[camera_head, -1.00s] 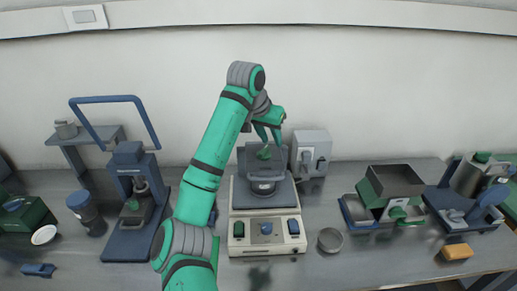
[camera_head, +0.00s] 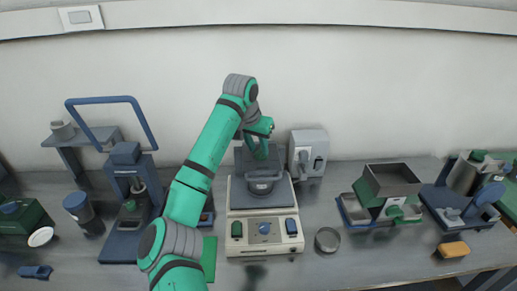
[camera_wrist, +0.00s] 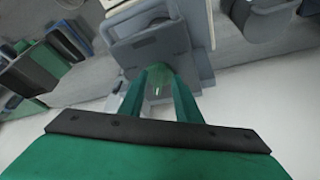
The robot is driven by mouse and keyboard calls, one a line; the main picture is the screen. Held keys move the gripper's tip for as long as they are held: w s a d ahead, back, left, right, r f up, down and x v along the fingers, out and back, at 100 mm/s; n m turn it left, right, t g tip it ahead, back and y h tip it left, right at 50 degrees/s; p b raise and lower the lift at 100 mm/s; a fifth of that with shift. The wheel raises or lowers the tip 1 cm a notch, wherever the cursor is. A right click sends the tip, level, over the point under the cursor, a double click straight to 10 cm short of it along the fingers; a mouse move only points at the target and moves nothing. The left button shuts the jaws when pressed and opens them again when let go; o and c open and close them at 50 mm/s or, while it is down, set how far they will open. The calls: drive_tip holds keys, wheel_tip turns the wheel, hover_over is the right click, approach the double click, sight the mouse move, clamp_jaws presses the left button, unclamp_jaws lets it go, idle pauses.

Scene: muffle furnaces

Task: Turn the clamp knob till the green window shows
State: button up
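The clamp device is a cream box (camera_head: 264,223) with a dark grey top, a round grey part (camera_head: 264,183) and an upright grey plate behind it. My gripper (camera_head: 259,154) reaches down over the back of this device and hides the small green knob there in the head view. In the wrist view, my two green fingers (camera_wrist: 160,85) stand apart, with a light green knob (camera_wrist: 157,86) between their tips. Whether they press on it I cannot tell. I can make out no green window.
The cream box's front has a green button (camera_head: 237,230), a blue knob (camera_head: 264,228) and a blue switch (camera_head: 291,227). A grey switch box (camera_head: 308,153) stands close at right. A blue-framed press (camera_head: 127,190) is at left, and a round tin (camera_head: 327,240) at front right.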

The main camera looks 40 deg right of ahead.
drive_tip(key=shift+w+d+f, duration=0.1)
drive_tip(key=shift+d+f, duration=0.1)
drive_tip(key=shift+f, duration=0.25)
